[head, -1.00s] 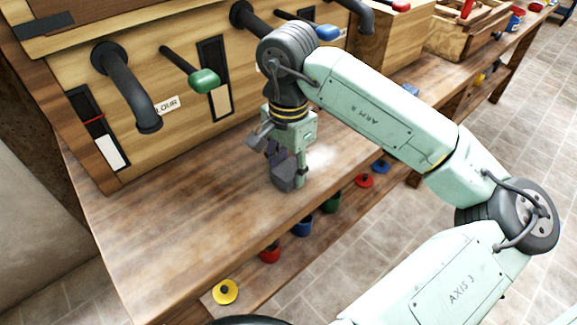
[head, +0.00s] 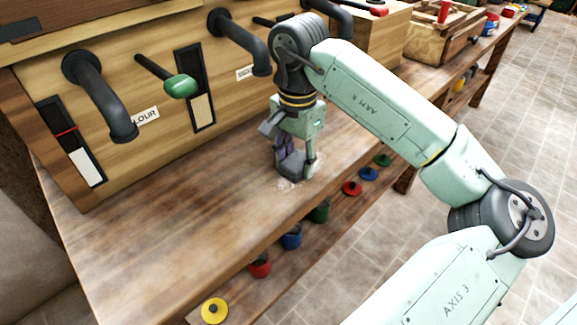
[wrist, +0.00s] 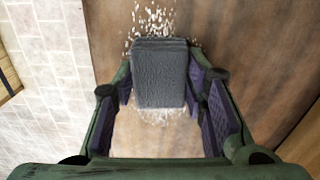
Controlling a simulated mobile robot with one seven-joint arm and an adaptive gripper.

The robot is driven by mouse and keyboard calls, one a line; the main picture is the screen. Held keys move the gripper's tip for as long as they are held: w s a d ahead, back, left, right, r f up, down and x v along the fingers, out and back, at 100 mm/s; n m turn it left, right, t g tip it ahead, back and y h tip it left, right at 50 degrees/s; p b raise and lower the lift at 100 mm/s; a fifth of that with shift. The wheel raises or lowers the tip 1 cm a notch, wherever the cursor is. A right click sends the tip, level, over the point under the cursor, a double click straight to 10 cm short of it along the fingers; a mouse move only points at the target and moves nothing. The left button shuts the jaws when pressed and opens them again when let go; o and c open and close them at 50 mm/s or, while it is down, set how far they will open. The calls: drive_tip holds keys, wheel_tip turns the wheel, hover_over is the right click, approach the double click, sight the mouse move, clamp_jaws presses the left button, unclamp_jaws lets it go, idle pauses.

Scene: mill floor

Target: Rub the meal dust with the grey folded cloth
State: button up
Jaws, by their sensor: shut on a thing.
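The grey folded cloth (wrist: 160,75) is held between the two purple-padded fingers of my gripper (wrist: 163,103) in the wrist view. In the head view my gripper (head: 294,162) points down with the cloth (head: 292,170) at the bench top, near its front edge. The meal dust (wrist: 150,18) shows as white flecks beyond the cloth, with more (wrist: 165,117) on its near side. In the head view a pale patch of dust (head: 285,185) shows beside the cloth. The dust under the cloth is hidden.
A wooden cabinet with dark pipes (head: 100,95) and a green-handled lever (head: 180,86) stands behind the bench (head: 150,230). Colored pots, such as a red one (head: 260,266), sit on a lower shelf. The bench's left part is clear.

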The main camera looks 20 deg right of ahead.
sight(322, 152)
drive_tip(key=shift+w+d, duration=0.45)
drive_tip(key=shift+d, duration=0.85)
drive_tip(key=shift+w+d, duration=0.5)
drive_tip(key=shift+d, duration=0.8)
drive_tip(key=shift+w+d, duration=0.45)
drive_tip(key=shift+d, duration=0.85)
